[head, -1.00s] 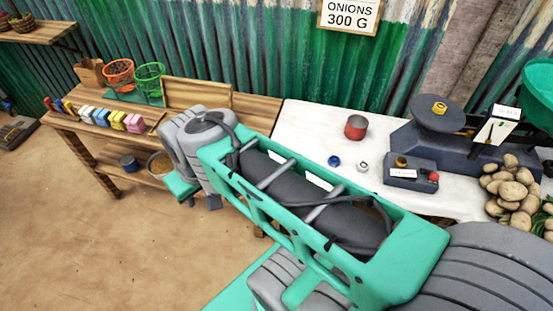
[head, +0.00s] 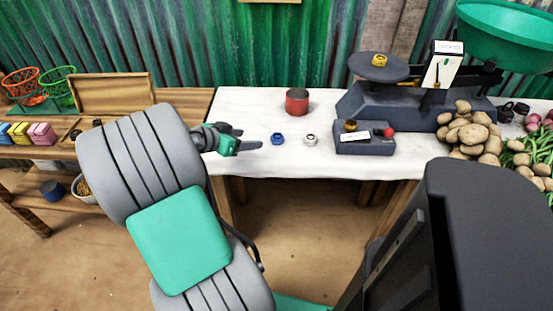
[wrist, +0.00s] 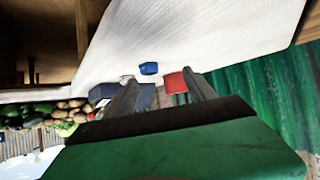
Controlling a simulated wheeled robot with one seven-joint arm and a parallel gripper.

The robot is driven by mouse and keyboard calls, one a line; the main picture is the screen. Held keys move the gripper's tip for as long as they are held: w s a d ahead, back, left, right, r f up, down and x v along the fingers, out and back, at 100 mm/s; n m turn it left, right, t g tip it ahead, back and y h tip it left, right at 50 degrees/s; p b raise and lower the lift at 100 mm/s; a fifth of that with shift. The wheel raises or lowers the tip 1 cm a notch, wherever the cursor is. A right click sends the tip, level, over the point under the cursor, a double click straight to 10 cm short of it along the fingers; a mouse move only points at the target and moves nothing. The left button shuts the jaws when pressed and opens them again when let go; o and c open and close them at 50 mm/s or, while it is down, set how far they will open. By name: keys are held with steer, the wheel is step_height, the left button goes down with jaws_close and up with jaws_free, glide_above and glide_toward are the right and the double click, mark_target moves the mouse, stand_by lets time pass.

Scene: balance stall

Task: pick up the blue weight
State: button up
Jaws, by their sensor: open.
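The blue weight (head: 277,139) is a small round piece standing on the white cloth of the table. In the wrist view the blue weight (wrist: 149,68) shows beyond and between my fingers. My gripper (head: 250,138) is open and empty, just left of the blue weight in the head view, pointing right toward it. A small gap seems to separate them. In the wrist view my gripper's two fingers (wrist: 158,88) reach up from the bottom.
A silvery weight (head: 310,140) stands right of the blue one. A red pot (head: 297,102) stands behind. A dark weight block (head: 365,144) with a label, a balance scale (head: 392,101) and potatoes (head: 470,132) lie further right. A wooden bench (head: 188,102) adjoins at left.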

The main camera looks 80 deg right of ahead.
mark_target(276, 137)
steer(key=shift+m+g, duration=0.7)
steer(key=s, duration=0.1)
steer(key=s+d, duration=0.1)
steer(key=s+d+f, duration=0.1)
steer(key=s, duration=0.1)
steer(key=shift+d, duration=0.25)
steer(key=x, duration=0.6)
steer(key=shift+d+b, duration=0.25)
steer(key=shift+b, duration=0.1)
steer(key=shift+c, duration=0.3)
jaws_close()
